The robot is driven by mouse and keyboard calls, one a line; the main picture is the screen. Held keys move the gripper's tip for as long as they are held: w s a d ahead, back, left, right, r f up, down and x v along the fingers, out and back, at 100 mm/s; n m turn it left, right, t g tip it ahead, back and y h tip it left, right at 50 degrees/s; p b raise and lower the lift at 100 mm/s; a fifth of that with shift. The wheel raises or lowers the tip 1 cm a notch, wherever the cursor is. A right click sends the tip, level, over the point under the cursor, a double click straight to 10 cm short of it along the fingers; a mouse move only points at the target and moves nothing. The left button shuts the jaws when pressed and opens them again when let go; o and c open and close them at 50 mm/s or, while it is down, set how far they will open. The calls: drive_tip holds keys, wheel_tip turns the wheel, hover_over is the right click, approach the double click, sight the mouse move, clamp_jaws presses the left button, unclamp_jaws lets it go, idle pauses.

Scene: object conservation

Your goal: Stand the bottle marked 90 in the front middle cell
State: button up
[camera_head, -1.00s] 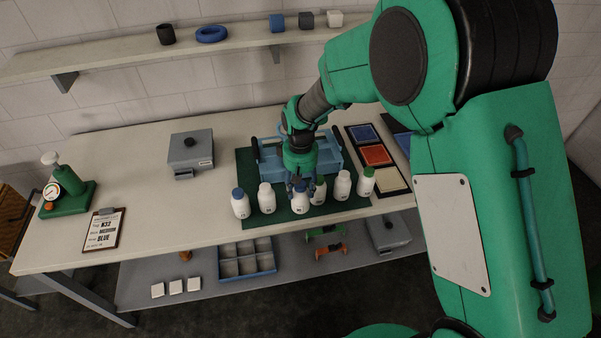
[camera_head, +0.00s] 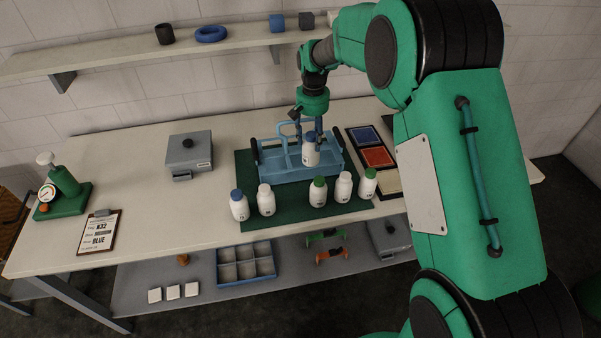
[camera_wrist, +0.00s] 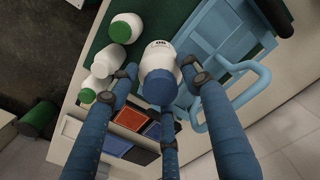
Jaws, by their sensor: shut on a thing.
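My gripper (camera_head: 309,136) is shut on a white bottle (camera_head: 311,155) with a blue cap and holds it upright above the blue carrier (camera_head: 270,176). In the wrist view the held bottle (camera_wrist: 159,60) sits between my blue fingers (camera_wrist: 160,78), cap toward the camera. Its dark mark is too small to read surely. The carrier (camera_wrist: 215,48) lies beside and beyond the bottle there, with its loop handle (camera_wrist: 262,75). The bottle hides part of the carrier in the head view, so I cannot tell which cell it is over.
A row of other bottles stands on the green mat (camera_head: 285,216) in front of the carrier: one blue-capped (camera_head: 239,207), two white-capped and two green-capped. Coloured trays (camera_head: 377,156) lie to the right. A grey box (camera_head: 190,158) stands left. A shelf (camera_head: 130,62) runs behind.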

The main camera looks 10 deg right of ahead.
drive_tip(key=shift+w+n, duration=0.3)
drive_tip(key=shift+n, duration=0.3)
drive_tip(key=n, duration=0.2)
drive_tip(key=w+n+p, duration=0.1)
drive_tip(key=n, duration=0.1)
drive_tip(key=shift+w+a, duration=0.2)
drive_tip(key=w+n+p, duration=0.1)
drive_tip(key=n, duration=0.4)
drive_tip(key=w+a+f+n+p, duration=0.1)
drive_tip(key=w+n, duration=0.1)
drive_tip(key=n, duration=0.3)
drive_tip(key=w+f+n+p, duration=0.1)
drive_tip(key=w+n, duration=0.1)
drive_tip(key=n, duration=0.3)
drive_tip(key=shift+w+a, duration=0.1)
drive_tip(key=shift+a, duration=0.3)
drive_tip(key=shift+f, duration=0.15)
drive_tip(key=shift+f, duration=3)
drive_tip(key=shift+f, duration=0.1)
